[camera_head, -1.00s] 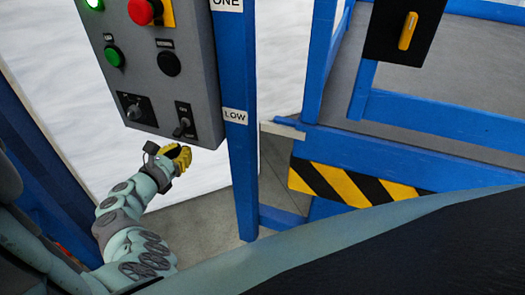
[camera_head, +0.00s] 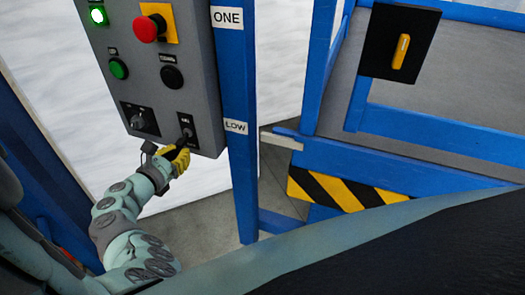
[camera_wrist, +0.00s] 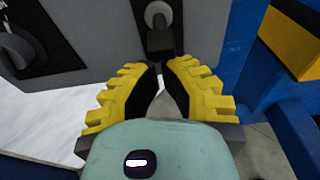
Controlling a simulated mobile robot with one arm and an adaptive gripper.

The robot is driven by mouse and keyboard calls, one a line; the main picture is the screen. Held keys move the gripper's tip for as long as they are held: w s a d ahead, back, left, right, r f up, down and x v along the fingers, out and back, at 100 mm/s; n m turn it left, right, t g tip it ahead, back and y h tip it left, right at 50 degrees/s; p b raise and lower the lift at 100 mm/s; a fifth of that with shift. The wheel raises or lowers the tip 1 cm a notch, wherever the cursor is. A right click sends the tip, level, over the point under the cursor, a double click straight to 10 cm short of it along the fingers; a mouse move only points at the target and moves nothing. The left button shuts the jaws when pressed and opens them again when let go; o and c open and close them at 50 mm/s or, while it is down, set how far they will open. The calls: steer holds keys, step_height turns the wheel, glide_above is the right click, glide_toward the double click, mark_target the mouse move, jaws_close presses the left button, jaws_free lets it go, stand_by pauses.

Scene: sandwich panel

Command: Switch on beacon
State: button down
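The grey control panel (camera_head: 190,88) is at the upper left of the head view. Its lower right holds a black-plated toggle switch (camera_head: 187,131), whose small label I cannot read. In the wrist view the toggle's lever (camera_wrist: 160,42) hangs down, just beyond my fingertips. My gripper (camera_head: 181,152), with yellow fingers and black pads, is at the panel's lower edge, right at the toggle. In the wrist view my gripper (camera_wrist: 161,68) has its tips nearly together at the lever's lower end. I cannot tell if they touch it. No beacon is recognisable.
The panel also carries a rotary switch (camera_head: 140,119), a red mushroom button (camera_head: 148,28), a green button (camera_head: 118,68), a black button (camera_head: 172,77) and a lit green lamp (camera_head: 98,16). A blue post (camera_head: 237,85) stands close on the right.

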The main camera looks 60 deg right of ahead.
steer(key=p, duration=0.1)
steer(key=r+p, duration=0.1)
steer(key=shift+w+a+r+y+p, duration=0.15)
steer(key=shift+r+y+p, duration=0.1)
steer(key=shift+y+p, duration=0.15)
steer(key=shift+s+a+r+g+y+p, duration=0.15)
steer(key=shift+r+y+p, duration=0.5)
steer(key=shift+p, duration=2)
steer(key=shift+s+a+r+g+y+p, duration=0.25)
steer(key=shift+y+p, duration=0.6)
steer(key=shift+p, duration=1.8)
steer(key=shift+w+d+r, duration=0.1)
steer(key=shift+w+r, duration=0.1)
step_height(320, 180, down, 5)
steer(key=b, duration=0.3)
steer(key=v, duration=1.1)
steer(key=shift+r, duration=0.2)
steer(key=shift+s, duration=0.1)
